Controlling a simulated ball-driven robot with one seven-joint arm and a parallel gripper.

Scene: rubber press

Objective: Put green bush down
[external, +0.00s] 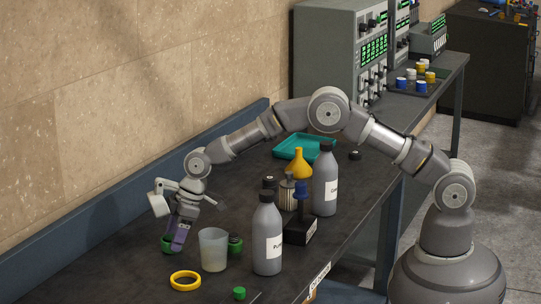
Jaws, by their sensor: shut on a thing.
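My gripper (179,241) is at the left of the bench, pointing down, with purple fingers close to the bench top. It is shut on the green bush (167,243), a short green ring partly hidden behind the fingers. The bush is at or just above the dark bench top (110,262); I cannot tell whether it touches.
A translucent beaker (213,250) stands just right of my gripper, with another green piece (236,243) behind it. A yellow ring (185,281) and a small green piece (239,293) lie in front. Grey bottles (267,240) stand further right. The bench's left is clear.

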